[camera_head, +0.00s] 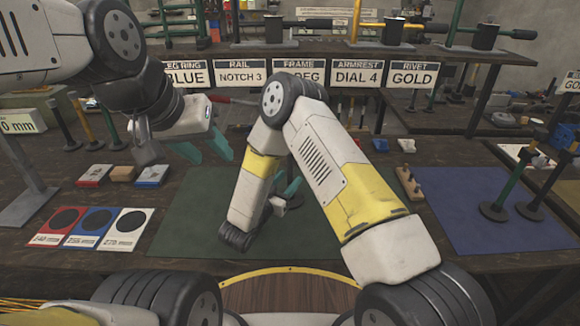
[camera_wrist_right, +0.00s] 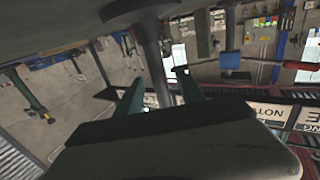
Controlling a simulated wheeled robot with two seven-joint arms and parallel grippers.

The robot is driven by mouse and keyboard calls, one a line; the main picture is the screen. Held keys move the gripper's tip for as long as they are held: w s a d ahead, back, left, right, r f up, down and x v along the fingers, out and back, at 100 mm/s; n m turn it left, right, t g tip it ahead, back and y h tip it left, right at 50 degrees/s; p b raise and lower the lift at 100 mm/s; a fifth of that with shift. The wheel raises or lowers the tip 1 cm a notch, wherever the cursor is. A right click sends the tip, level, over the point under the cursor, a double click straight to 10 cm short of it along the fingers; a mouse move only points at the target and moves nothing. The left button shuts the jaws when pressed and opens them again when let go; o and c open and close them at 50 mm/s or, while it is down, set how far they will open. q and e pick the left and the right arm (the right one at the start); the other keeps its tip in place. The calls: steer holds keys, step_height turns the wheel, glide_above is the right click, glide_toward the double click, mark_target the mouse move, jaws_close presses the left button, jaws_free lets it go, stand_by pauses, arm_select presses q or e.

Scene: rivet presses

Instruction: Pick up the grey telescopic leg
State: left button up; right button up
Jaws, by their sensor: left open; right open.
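In the right wrist view, a grey post (camera_wrist_right: 153,58) with a round disc at one end runs between the two teal fingers of my right gripper (camera_wrist_right: 160,92). It looks like the grey telescopic leg; whether the fingers touch it I cannot tell. My left gripper (camera_head: 203,149) is open and empty above the table at left. A dark leg (camera_head: 62,125) stands at the back left.
Coloured cards (camera_head: 92,221) lie front left. A wooden block (camera_head: 408,183) sits between the mats.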

steer(key=x, duration=0.5)
steer(key=shift+s, duration=0.1)
steer(key=shift+c, duration=0.3)
jaws_close()
stand_by(1.0)
